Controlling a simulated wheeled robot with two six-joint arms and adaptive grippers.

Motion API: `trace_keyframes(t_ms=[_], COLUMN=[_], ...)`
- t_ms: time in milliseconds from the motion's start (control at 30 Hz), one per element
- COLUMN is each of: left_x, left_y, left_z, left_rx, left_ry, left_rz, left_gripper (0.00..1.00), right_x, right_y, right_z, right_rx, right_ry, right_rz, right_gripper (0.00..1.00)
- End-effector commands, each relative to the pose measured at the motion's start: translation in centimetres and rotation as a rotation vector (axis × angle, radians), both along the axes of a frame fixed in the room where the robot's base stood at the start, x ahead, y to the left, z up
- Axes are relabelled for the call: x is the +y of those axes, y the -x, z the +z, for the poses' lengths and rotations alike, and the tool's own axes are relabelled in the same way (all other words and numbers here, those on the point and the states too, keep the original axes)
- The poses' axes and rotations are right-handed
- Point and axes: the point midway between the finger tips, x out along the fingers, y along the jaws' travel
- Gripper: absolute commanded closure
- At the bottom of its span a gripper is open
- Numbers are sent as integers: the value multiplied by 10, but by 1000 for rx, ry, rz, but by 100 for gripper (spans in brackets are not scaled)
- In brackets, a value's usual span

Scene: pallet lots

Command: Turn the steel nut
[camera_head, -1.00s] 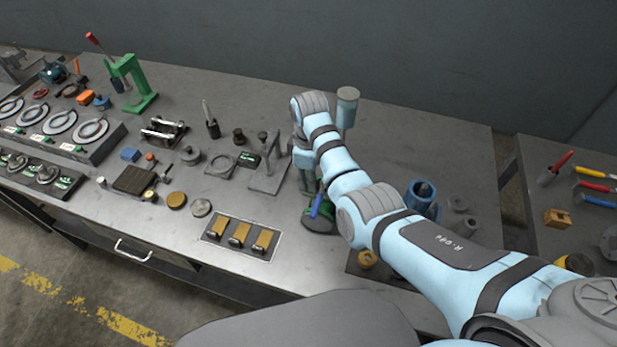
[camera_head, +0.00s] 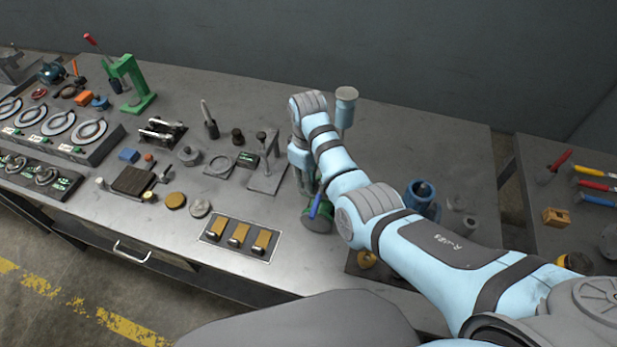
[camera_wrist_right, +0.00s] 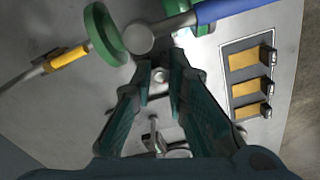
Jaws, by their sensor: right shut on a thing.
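In the wrist view my right gripper (camera_wrist_right: 170,62) has its two dark green fingers close together around a small grey steel piece (camera_wrist_right: 159,76), which appears to be the steel nut. The fingers hide most of it. Just beyond the fingertips are a grey round hub (camera_wrist_right: 139,39), a green ring (camera_wrist_right: 105,34) and a blue handle (camera_wrist_right: 232,10). In the head view the right gripper (camera_head: 308,182) points down at the bench, partly hidden by its own arm, beside the blue handle (camera_head: 315,206) and green base (camera_head: 318,221). The nut cannot be made out there. My left gripper is not in view.
A plate with several brass-coloured blocks (camera_head: 222,246) lies left of the gripper. The grey bench front (camera_head: 170,220) has some free room.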

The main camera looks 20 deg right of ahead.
Motion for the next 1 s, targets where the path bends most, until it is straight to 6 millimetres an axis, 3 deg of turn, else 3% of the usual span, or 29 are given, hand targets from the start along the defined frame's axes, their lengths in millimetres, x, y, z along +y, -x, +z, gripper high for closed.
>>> trace_keyframes(t_ms=[600,1000], left_x=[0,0], left_y=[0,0], left_z=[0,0], left_rx=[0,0], left_ry=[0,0], left_rz=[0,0], left_gripper=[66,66], right_x=[0,0], right_y=[0,0], right_z=[-1,0], right_rx=[1,0], right_ry=[0,-1], right_rz=[-547,-718], right_gripper=[100,100])
